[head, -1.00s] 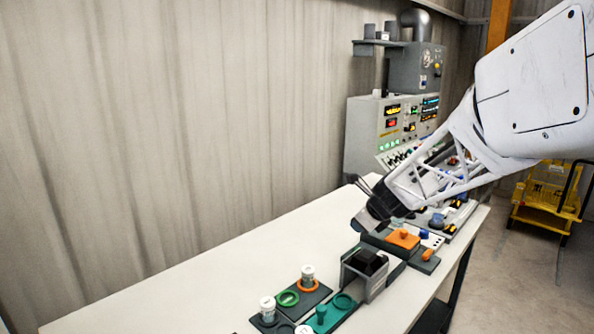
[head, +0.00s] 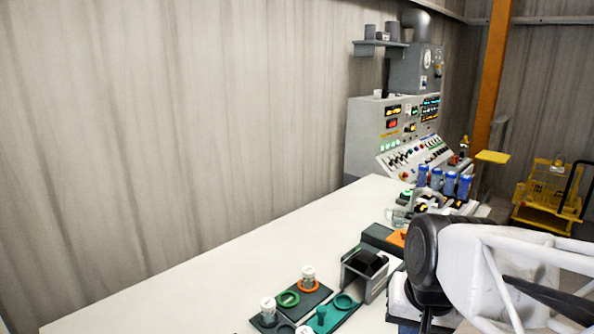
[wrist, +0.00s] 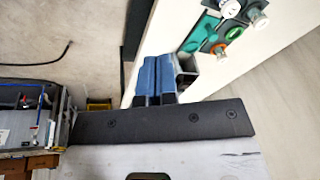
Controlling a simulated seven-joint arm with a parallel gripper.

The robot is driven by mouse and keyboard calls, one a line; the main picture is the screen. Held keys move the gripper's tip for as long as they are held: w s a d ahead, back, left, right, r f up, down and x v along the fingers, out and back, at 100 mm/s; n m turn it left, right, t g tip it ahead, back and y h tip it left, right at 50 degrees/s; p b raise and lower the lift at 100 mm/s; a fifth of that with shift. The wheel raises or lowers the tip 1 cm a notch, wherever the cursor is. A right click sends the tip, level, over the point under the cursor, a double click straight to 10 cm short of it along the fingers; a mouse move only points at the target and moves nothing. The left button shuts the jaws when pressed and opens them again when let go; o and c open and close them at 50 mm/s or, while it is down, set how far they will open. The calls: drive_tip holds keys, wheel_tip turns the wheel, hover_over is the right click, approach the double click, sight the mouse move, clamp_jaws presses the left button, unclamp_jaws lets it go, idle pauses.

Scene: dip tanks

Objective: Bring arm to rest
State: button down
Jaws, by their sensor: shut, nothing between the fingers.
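My gripper (wrist: 156,62) is shut and empty in the wrist view, its two blue fingers side by side. It is near the edge of the white bench (head: 190,285), beside the grey bracket (wrist: 187,72) in that picture. I cannot tell its height above the bench. In the head view my arm fills the lower right, with a dark round joint and white frame in front of the bench's right part. The fingers cannot be made out there.
The grey bracket with a dark block (head: 367,263) stands on the bench. Nearer are a teal plate (head: 333,315), an orange ring (head: 308,287) and white-capped jars (head: 308,274). Blue cylinders (head: 449,182) and a control console (head: 378,135) stand behind. A yellow cart (head: 548,190) is on the floor.

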drive_tip(key=shift+s+d+f+n+h, duration=0.15)
drive_tip(key=shift+s+n, duration=0.3)
drive_tip(key=shift+s, duration=0.25)
drive_tip(key=shift+s+d+f+n+h, duration=0.1)
drive_tip(key=shift+s+d+n, duration=0.1)
drive_tip(key=shift+s+n, duration=0.35)
drive_tip(key=shift+s+d+f+n+h, duration=0.15)
drive_tip(key=shift+s+n, duration=0.15)
drive_tip(key=shift+s, duration=0.5)
